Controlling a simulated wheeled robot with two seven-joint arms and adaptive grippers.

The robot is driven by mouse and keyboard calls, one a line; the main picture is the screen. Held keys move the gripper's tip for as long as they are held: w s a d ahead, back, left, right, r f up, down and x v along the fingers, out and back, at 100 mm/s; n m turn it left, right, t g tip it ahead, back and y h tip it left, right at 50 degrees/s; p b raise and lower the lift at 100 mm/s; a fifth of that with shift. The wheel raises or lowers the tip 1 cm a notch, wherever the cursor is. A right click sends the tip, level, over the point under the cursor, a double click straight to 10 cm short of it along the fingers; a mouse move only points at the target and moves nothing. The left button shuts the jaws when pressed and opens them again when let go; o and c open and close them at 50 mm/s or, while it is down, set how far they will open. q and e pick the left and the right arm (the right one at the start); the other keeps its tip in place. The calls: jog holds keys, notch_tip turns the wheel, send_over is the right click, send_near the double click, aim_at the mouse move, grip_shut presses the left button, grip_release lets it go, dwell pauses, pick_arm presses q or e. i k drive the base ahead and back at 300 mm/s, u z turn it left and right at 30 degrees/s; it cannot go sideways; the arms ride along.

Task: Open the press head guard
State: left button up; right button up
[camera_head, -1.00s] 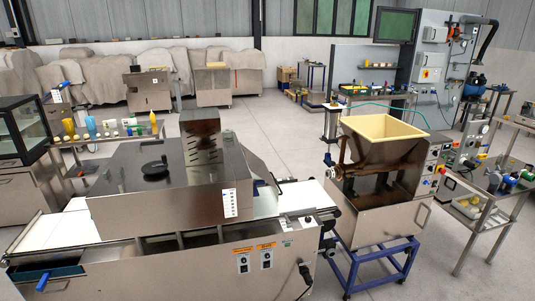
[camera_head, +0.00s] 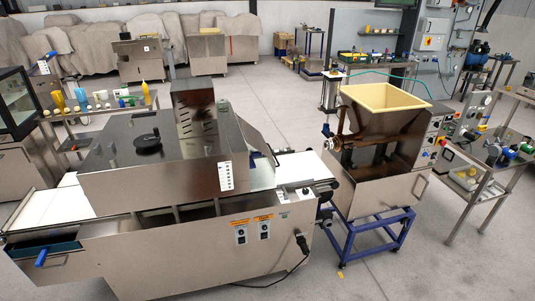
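A stainless dough machine (camera_head: 150,245) fills the left front, with a white belt (camera_head: 40,206) running through it. A slotted upright steel housing (camera_head: 195,117) rises behind the cover; I cannot tell which of these parts is the press head guard. A slanted steel panel (camera_head: 232,128) stands at the housing's right side. Neither of my grippers shows in the view.
A hopper machine (camera_head: 385,98) with a cream-lined bin stands right of the dough machine on a blue wheeled frame (camera_head: 375,240). A black cable (camera_head: 272,284) lies on the floor in front. Tables with tools stand at far left and right. Open floor (camera_head: 285,110) lies behind.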

aim_at(253, 137)
jog(key=u, duration=0.5)
jog(key=i, duration=1.55)
jog(key=u, duration=0.05)
